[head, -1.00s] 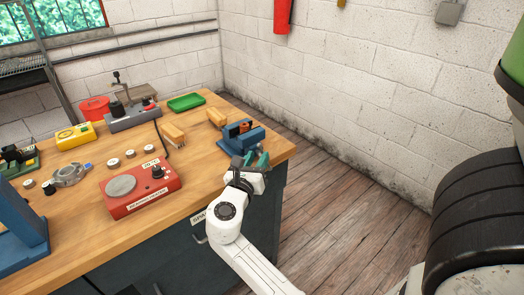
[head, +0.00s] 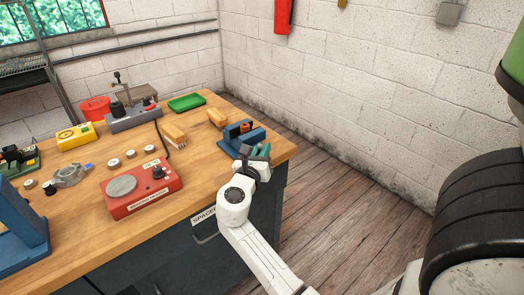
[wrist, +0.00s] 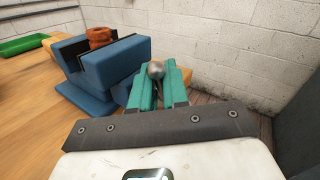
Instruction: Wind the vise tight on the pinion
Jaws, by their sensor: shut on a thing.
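The blue vise (head: 234,140) stands at the right corner of the workbench; the wrist view shows its blocks (wrist: 118,66) at the upper left. The copper-coloured pinion (wrist: 100,36) sits upright between the dark-faced jaws; it is a small orange spot (head: 247,126) in the head view. My gripper (head: 262,151) is at the vise's near right side. In the wrist view its teal fingers (wrist: 156,82) are shut on a round metal ball, seemingly the knob (wrist: 156,69) of the vise handle. The rest of the handle is hidden.
The wooden workbench (head: 75,215) holds a red heater (head: 140,190), yellow-bristled brushes (head: 173,133), a green tray (head: 187,103) and several small rings. A white block wall (head: 350,90) stands behind. Black tyres (head: 480,210) are at the right. The floor between is clear.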

